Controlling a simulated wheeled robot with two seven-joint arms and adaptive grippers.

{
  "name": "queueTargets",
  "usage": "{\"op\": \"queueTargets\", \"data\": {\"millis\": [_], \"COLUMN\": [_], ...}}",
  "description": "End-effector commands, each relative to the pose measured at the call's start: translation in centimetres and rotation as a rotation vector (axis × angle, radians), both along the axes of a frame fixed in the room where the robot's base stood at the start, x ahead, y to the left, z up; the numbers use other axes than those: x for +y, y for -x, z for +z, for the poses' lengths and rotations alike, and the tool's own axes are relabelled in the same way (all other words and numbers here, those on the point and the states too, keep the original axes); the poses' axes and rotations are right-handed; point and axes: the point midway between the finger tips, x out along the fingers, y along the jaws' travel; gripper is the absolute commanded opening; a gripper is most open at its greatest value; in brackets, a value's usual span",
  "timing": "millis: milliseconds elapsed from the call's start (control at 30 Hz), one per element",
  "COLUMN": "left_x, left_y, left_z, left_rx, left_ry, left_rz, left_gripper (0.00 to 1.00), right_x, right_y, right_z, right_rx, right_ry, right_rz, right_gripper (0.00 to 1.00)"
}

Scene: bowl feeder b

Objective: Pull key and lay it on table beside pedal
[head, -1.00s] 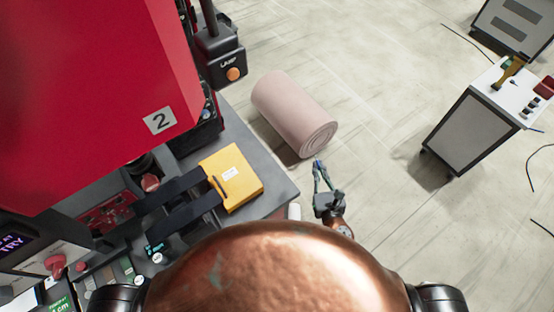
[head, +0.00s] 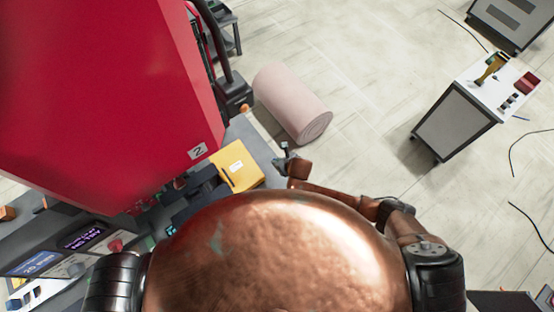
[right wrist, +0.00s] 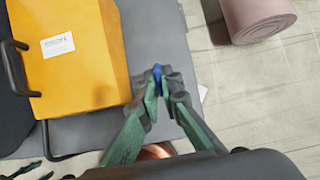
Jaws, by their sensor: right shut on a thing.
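My right gripper (head: 283,148) is at the right edge of the grey table (head: 262,151), just right of the yellow housing. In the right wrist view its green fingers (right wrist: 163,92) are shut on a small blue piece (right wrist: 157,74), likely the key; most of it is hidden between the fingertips. The gripper is over the table's edge strip; its height above it is hard to tell. The yellow housing (head: 241,168), perhaps the pedal, lies on the table with a white label. It also shows in the right wrist view (right wrist: 85,85), left of the fingers.
A red machine (head: 110,90) marked 2 stands over the table's left part. A pink roll (head: 290,103) lies on the floor beyond the table. A white cart (head: 465,110) stands far right. A bare table strip (right wrist: 165,35) lies right of the yellow housing.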

Motion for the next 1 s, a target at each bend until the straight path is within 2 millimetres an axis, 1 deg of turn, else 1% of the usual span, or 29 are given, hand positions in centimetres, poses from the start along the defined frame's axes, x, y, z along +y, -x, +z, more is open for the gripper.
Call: {"op": "queueTargets", "data": {"millis": [133, 367, 600, 1000], "left_x": [0.0, 0.0, -0.1, -0.2], "left_y": [0.4, -0.2, -0.8, -0.6], "left_z": [-0.1, -0.1, -1.6, -4.1], "left_rx": [0.005, -0.001, -0.01, -0.007], "left_ry": [-0.001, 0.0, 0.001, 0.002], "left_rz": [0.001, -0.001, -0.002, -0.002], "left_gripper": [0.4, 0.4, 0.4, 0.4], "right_x": [0.0, -0.3, -0.2, -0.1], "right_y": [0.0, 0.1, 0.2, 0.2], "right_z": [-0.1, 0.3, -2.0, -5.6], "right_rx": [0.0, 0.001, 0.003, 0.004], "right_ry": [-0.001, 0.002, 0.001, 0.0], "right_rz": [-0.001, 0.002, 0.0, 0.0], "right_gripper": [0.0, 0.0, 0.0, 0.0]}}
